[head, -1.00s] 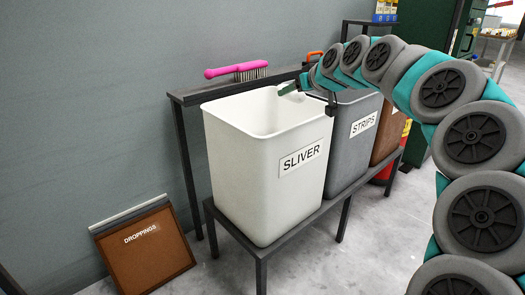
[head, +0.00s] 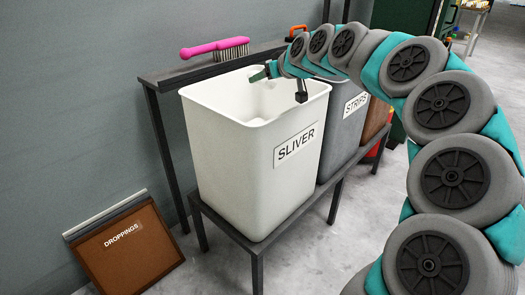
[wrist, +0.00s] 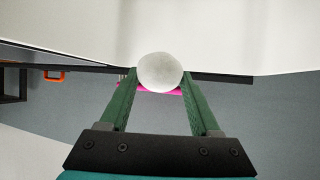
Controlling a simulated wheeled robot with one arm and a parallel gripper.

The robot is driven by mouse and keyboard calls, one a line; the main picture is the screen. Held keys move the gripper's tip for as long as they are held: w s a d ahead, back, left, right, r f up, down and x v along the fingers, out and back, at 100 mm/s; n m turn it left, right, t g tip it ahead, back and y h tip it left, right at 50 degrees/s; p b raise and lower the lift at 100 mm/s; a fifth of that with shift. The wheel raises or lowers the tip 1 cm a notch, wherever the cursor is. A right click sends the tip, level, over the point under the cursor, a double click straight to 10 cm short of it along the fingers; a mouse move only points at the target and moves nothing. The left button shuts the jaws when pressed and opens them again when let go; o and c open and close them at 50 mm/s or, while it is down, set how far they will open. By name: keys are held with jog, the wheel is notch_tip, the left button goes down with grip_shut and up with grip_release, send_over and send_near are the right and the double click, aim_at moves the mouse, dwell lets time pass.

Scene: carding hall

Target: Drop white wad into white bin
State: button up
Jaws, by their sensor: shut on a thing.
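The white wad (wrist: 160,72) is a round, pale ball held between the two green fingers of my gripper (wrist: 160,85) in the wrist view. In the head view my gripper (head: 258,75) is over the back part of the open white bin, near rim height; the wad is too small there to make out clearly. The white bin (head: 235,150), labelled SLIVER, stands upright on a dark low stand. A broad white surface of the bin (wrist: 210,30) fills the top of the wrist view. The bin's floor is hidden.
A grey bin (head: 345,130) labelled STRIPS stands right of the white bin, with a brown bin (head: 376,118) beyond. A pink brush (head: 215,48) lies on the rail behind. A brown DROPPINGS panel (head: 130,250) leans on the wall at left.

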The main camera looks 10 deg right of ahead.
jog(key=shift+f, duration=0.5)
jog(key=o, duration=1.4)
jog(key=shift+o, duration=0.2)
jog(key=b+v, duration=0.1)
jog(key=v, duration=0.6)
jog(key=shift+s+r, duration=0.15)
jog(key=shift+s, duration=0.2)
jog(key=shift+d, duration=0.15)
